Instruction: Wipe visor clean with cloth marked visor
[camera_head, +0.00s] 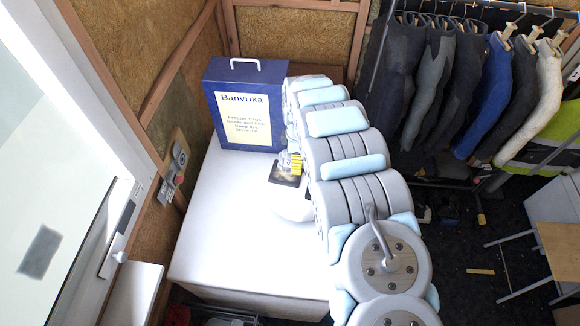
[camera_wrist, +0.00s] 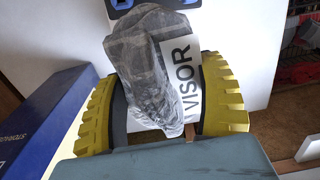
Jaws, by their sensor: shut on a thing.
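My gripper (camera_head: 295,164) is over the white table, mostly hidden by my arm in the head view. In the wrist view its yellow ridged fingers (camera_wrist: 162,100) are shut on a crumpled grey cloth (camera_wrist: 142,70) with a white label reading VISOR. The cloth sticks out beyond the fingers, above a white surface. In the head view a small dark flat thing (camera_head: 284,177) shows by the gripper, and a white rounded thing (camera_head: 294,206) shows beside my arm. I cannot tell whether either is the visor.
The white table (camera_head: 225,240) is clear at its left and front. A blue box (camera_head: 246,135) labelled Banvrika stands at its back; a blue side (camera_wrist: 45,125) fills the wrist view's left. A blue-and-black thing (camera_wrist: 124,5) is cut off at the top. Wetsuits (camera_head: 435,85) hang at right.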

